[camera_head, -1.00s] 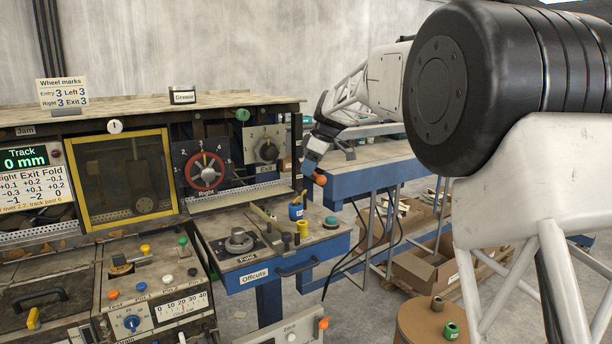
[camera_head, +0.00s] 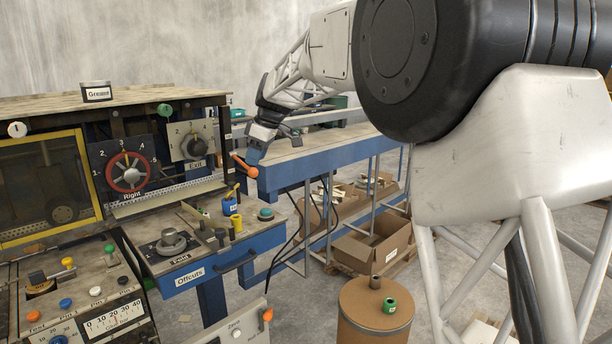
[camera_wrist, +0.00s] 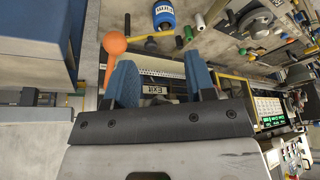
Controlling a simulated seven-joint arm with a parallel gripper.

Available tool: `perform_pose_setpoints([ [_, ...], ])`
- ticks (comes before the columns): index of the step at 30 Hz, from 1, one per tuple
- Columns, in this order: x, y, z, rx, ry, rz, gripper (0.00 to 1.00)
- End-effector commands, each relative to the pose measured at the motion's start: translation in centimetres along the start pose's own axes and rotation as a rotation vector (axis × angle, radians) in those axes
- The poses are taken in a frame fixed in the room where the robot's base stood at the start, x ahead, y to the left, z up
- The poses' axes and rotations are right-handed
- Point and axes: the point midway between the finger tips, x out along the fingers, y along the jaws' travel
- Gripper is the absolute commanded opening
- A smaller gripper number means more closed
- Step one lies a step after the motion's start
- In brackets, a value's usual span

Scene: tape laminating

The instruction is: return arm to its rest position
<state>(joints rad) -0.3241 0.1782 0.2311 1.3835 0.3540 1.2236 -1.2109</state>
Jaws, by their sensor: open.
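My gripper (camera_head: 258,150) is at the end of my raised arm, to the right of the machine's Exit panel (camera_head: 194,140) and near the end of the blue-framed table (camera_head: 330,155). In the wrist view my gripper (camera_wrist: 165,85) shows two blue fingers apart with nothing held between them. An orange knob (camera_wrist: 115,44) on a stalk stands just beside the left finger in that view. In the head view this orange knob (camera_head: 246,166) appears close below the fingers. Whether it touches a finger I cannot tell.
The machine bench with the red Right wheel (camera_head: 126,172) and Offcuts drawer (camera_head: 190,276) is at left. A blue bottle (camera_head: 229,201) stands on the bench. A cardboard drum (camera_head: 374,312) carrying a green roll (camera_head: 389,305) and cartons (camera_head: 375,240) stand on the floor.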

Motion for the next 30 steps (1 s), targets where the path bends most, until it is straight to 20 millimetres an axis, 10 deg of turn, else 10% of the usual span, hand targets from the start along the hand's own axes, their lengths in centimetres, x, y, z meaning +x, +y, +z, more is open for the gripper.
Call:
perform_pose_setpoints([
  [30, -7.1, -20.9, 23.5, 0.704, -0.096, 0.200, 0.50],
])
